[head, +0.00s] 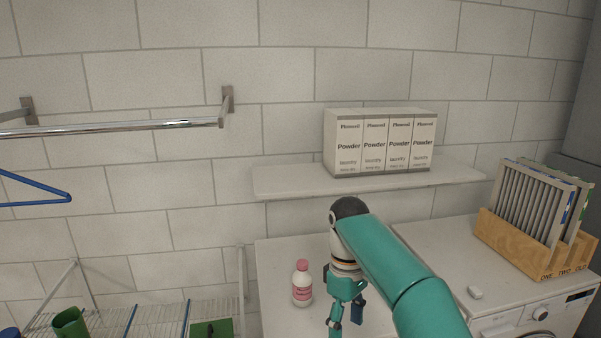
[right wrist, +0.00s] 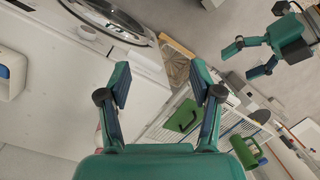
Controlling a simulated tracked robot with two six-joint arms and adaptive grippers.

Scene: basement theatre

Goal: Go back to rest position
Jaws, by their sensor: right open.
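My right arm reaches in from the lower right in the head view. Its teal gripper (head: 346,319) points down over the white counter (head: 283,258), just right of a white bottle with a pink cap (head: 302,285), and does not hold it. In the right wrist view the two fingers of this gripper (right wrist: 160,84) stand wide apart with nothing between them. My left gripper (right wrist: 250,57) shows at the upper right of the right wrist view, its fingers apart and empty. It is outside the head view.
A wall shelf (head: 370,181) with several powder boxes (head: 380,143) is behind my right arm. A metal rail (head: 110,127) and blue hanger (head: 40,187) are at left.

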